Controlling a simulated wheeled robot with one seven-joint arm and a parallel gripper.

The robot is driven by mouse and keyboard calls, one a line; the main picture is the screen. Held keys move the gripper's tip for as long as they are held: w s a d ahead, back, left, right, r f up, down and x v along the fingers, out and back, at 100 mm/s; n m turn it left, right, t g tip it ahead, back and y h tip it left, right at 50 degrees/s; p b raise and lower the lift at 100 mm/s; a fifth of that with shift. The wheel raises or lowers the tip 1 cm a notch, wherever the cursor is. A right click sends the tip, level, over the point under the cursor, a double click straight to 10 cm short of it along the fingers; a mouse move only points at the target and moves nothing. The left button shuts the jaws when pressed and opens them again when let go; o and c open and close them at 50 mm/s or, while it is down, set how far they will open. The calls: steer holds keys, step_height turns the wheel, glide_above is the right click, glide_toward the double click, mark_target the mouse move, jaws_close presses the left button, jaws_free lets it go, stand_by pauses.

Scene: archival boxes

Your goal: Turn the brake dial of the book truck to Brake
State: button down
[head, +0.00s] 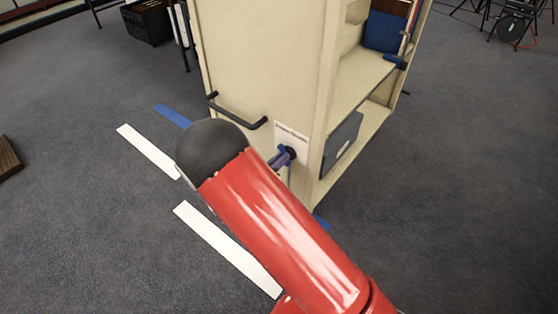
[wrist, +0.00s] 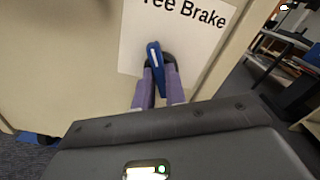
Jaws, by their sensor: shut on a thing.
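The cream book truck (head: 258,60) stands upright in front of me. On its end panel is a white label (head: 292,136), which shows in the wrist view (wrist: 205,42) with the words "ree Brake", the first letter cut off. The brake dial (head: 291,153) sits at the label's lower part. In the wrist view its blue handle (wrist: 154,54) points up and slightly left, toward "ree", with "Brake" to its right. My gripper (wrist: 160,82) has its purple fingers closed on either side of the handle. In the head view my red arm partly hides my gripper (head: 279,160).
A black bar handle (head: 236,112) sticks out of the truck's end panel, left of the dial and close to my arm. White tape strips (head: 228,248) and a blue strip (head: 172,115) lie on the carpet. The floor right of the truck is clear.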

steer(key=shift+s+d+f+m+b, duration=0.1)
steer(key=shift+d+m+b, duration=0.05)
steer(key=shift+m+b, duration=2.6)
steer(key=shift+s+d+f+m+b, duration=0.1)
steer(key=shift+m+b, duration=1.7)
steer(key=shift+m, duration=1.75)
steer(key=shift+r, duration=0.1)
steer(key=c, duration=1.4)
jaws_free()
steer(key=shift+c, duration=0.2)
steer(key=v, duration=0.7)
steer(key=shift+s+a+p, duration=0.25)
steer(key=shift+s+p, duration=0.1)
